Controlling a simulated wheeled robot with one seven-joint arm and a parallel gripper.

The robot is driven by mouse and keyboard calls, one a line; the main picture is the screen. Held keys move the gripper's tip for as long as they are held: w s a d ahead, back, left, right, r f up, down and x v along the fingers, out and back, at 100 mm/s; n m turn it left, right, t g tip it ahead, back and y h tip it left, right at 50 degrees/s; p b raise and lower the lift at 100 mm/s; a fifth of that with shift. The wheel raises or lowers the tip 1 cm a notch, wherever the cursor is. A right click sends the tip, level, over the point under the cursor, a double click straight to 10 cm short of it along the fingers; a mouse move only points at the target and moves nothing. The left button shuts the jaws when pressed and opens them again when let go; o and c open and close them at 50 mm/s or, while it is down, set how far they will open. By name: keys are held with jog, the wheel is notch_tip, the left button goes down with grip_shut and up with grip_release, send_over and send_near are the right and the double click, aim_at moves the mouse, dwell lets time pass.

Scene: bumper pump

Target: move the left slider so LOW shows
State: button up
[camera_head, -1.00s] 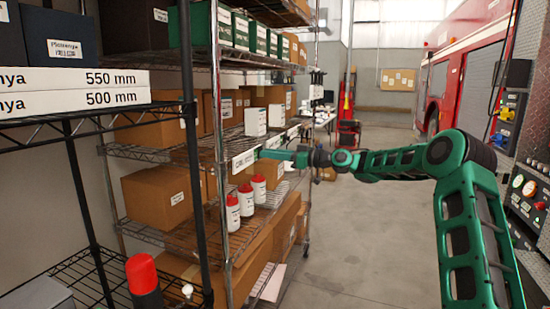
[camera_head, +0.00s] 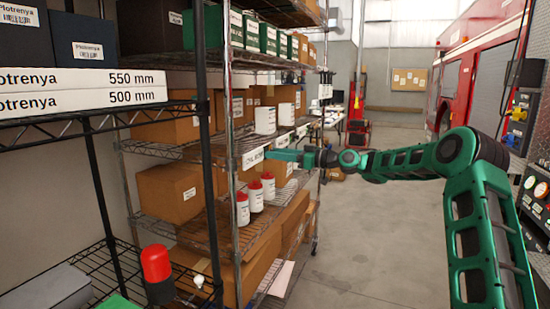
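No slider and no LOW marking can be made out in this view. A pump panel (camera_head: 533,190) with round gauges and coloured controls shows only in part at the right edge, on the side of the red fire truck (camera_head: 455,88). My green arm reaches from the lower right towards the shelving on the left. My gripper (camera_head: 272,155) is small at the arm's far end, pointing left, by a shelf edge with a white label (camera_head: 252,157). It is far from the panel. Its fingers are too small to tell whether they are open or shut.
Wire shelving (camera_head: 226,120) with cardboard boxes (camera_head: 172,190) and white red-capped bottles (camera_head: 243,209) stands close on the left, near my gripper. Long white boxes (camera_head: 85,90) lie on the nearer rack. The concrete floor (camera_head: 350,235) in the aisle is clear.

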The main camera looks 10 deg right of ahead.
jog(key=v, duration=0.9)
jog(key=shift+s+d, duration=0.25)
jog(key=shift+f, duration=0.1)
jog(key=s+f+m+g+h, duration=0.4)
jog(key=s+f+h, duration=0.4)
jog(key=s+f, duration=0.4)
jog(key=s+d+f+m+g+h, duration=0.2)
jog(key=s+d+m, duration=0.2)
jog(key=s, duration=1.1)
jog(key=s+d+f+m+g+h, duration=0.2)
jog(key=s+d+m, duration=0.2)
jog(key=s, duration=1.1)
jog(key=s+d+f+m+g+h, duration=0.2)
jog(key=s+m, duration=0.3)
jog(key=s, duration=1)
jog(key=shift+s+d+g, duration=0.25)
jog(key=shift+d+g, duration=0.15)
jog(key=shift+d, duration=0.5)
